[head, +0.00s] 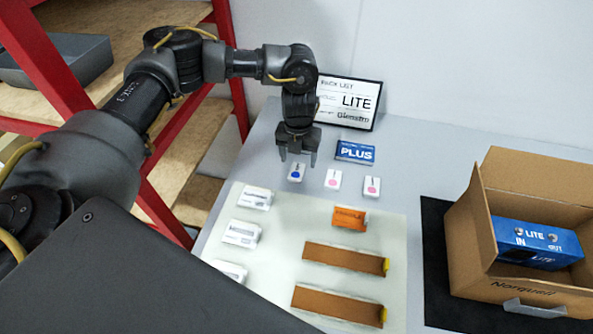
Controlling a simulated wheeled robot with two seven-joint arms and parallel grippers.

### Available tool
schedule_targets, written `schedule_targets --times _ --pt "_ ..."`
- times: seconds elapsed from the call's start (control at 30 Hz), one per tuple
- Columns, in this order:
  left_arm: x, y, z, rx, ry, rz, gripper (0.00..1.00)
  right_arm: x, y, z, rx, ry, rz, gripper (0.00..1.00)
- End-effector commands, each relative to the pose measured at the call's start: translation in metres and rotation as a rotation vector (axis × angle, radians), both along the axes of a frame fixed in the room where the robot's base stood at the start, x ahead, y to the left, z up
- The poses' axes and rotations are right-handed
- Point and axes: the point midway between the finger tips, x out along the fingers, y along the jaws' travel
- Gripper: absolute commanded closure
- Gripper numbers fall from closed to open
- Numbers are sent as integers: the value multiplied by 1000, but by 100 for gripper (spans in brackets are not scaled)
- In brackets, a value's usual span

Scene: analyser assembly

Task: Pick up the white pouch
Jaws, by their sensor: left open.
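Three white packets with printed labels lie in a column on the left of the pale mat (287,225): a far one (257,196), a middle one (241,234) and a near one (229,270). Three small white pieces lie beyond the mat: one with a blue dot (296,173) and two with pink dots (333,180) (372,187). I cannot tell which of these is the white pouch. My left gripper (297,159) is open, fingers down, over or just behind the blue-dot piece, with nothing between its fingers. My right gripper is out of view.
An orange label packet (349,219) and two brown strips (345,257) (338,304) lie on the mat. A blue PLUS box (355,152) and a LITE sign (348,104) stand behind. An open carton (520,291) holding a blue LITE box (537,243) is right. Red-framed shelves (150,170) are left.

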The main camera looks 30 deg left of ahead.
Motion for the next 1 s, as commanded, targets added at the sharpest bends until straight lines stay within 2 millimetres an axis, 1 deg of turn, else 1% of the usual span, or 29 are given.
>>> schedule_targets --times 0.03,0.07,0.13,0.23,0.33,0.5,0.53,0.87,0.9,1.0 --pt "-2 1 -5 2 5 1 33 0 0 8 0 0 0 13" --pt "-3 1 -10 2 4 2 33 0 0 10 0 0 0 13" --pt "-3 1 -21 1 3 2 33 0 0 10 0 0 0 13" --pt "-3 1 -31 1 2 1 33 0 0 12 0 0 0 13" --pt "-2 1 -36 1 0 0 33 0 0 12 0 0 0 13" --pt "-2 1 -36 1 0 0 33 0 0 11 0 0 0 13" --pt "-2 1 -36 1 0 0 34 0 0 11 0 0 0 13" --pt "-2 1 -36 1 0 1 77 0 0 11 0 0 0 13" --pt "-2 1 -36 0 0 1 81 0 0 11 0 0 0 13" --pt "-2 1 -36 0 0 1 81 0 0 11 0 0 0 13"
